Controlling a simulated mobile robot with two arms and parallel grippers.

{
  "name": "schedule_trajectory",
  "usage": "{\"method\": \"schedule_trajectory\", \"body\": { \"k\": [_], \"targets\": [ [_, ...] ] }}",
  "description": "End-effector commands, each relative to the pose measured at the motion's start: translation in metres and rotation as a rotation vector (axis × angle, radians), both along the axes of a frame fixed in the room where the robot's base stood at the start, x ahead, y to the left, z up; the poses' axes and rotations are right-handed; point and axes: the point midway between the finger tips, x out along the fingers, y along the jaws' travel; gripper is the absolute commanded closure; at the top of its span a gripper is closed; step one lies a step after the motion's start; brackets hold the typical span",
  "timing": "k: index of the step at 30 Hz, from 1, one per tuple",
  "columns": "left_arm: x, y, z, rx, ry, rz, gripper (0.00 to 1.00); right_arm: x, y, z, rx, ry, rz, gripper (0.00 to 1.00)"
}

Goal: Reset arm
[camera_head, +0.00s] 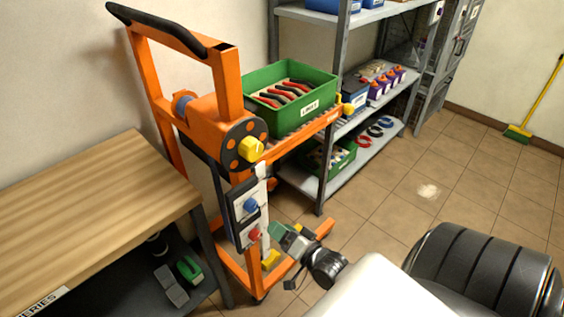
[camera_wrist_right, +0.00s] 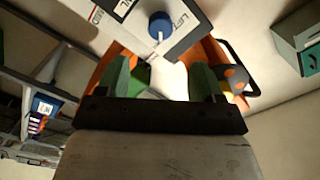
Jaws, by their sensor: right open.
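My right gripper (camera_head: 284,238) reaches in from the lower right in the head view, beside the control panel of an orange lift cart (camera_head: 215,85). In the right wrist view, its two green fingers (camera_wrist_right: 161,82) stand apart with nothing held between them. The panel (camera_head: 247,212) carries a blue knob (camera_head: 250,205) and a red knob (camera_head: 254,234). The blue knob also shows in the right wrist view (camera_wrist_right: 159,24), beyond the fingertips. Whether the gripper touches the panel cannot be told. My left gripper is not in view.
A green crate (camera_head: 262,105) of red-and-black-handled tools sits on the cart's roller deck. A wooden bench (camera_head: 85,205) stands at left. Grey shelves (camera_head: 330,180) hold bins and bottles behind. Tiled floor (camera_head: 430,195) is open at right; a yellow broom (camera_head: 519,131) leans there.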

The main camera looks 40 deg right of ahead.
Motion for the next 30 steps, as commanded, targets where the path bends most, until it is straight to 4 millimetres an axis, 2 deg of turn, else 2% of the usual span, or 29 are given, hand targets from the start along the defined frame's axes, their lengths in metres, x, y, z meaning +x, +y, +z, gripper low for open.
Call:
{"method": "schedule_trajectory", "body": {
  "k": [14,17,20,23,24,26,27,29,30],
  "targets": [
    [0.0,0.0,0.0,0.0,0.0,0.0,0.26,0.0,0.0,-0.001,-0.001,0.001,0.0,0.33],
    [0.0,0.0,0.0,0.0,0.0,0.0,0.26,-0.002,0.0,-0.013,-0.025,0.031,-0.005,0.33],
    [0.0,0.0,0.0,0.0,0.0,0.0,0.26,-0.012,-0.001,-0.051,-0.102,0.126,-0.012,0.33],
    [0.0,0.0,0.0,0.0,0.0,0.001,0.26,-0.034,0.002,-0.113,-0.232,0.29,-0.003,0.33],
    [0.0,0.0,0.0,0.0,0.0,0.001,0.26,-0.047,0.004,-0.14,-0.292,0.367,0.011,0.33],
    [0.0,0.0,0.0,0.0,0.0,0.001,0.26,-0.07,0.009,-0.181,-0.382,0.483,0.045,0.33],
    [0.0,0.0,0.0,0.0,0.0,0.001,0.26,-0.087,0.013,-0.206,-0.44,0.559,0.074,0.33],
    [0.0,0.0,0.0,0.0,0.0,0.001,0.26,-0.115,0.022,-0.242,-0.523,0.673,0.13,0.33],
    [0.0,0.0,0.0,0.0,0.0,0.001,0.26,-0.136,0.029,-0.263,-0.575,0.747,0.174,0.33]
  ]
}}
